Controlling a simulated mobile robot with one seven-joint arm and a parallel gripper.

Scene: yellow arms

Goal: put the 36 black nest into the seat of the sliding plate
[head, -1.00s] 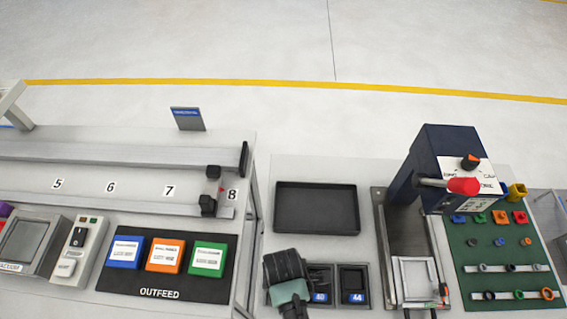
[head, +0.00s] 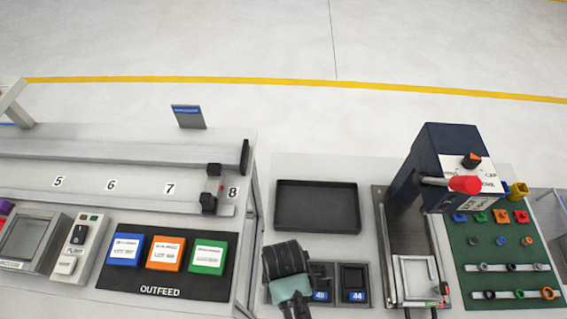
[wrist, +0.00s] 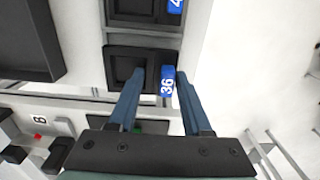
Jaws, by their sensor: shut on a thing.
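The 36 black nest (wrist: 125,68) is a dark square frame with a blue tab marked 36 (wrist: 168,84), seen in the wrist view. It sits at the end of a row of nests. My gripper (wrist: 160,74) is shut on the nest by its tab, between the two blue fingers. In the head view my gripper (head: 287,266) covers this nest at the left end of the row. The sliding plate (head: 399,272) lies to the right, with a pale square seat in front of the dark blue press.
Two more black nests, including the one marked 44 (head: 355,278), stand just right of my gripper. An empty black tray (head: 317,207) lies behind them. The press (head: 440,155) with its red-knobbed lever rises over the plate's far end. A green parts board (head: 500,255) is at the right.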

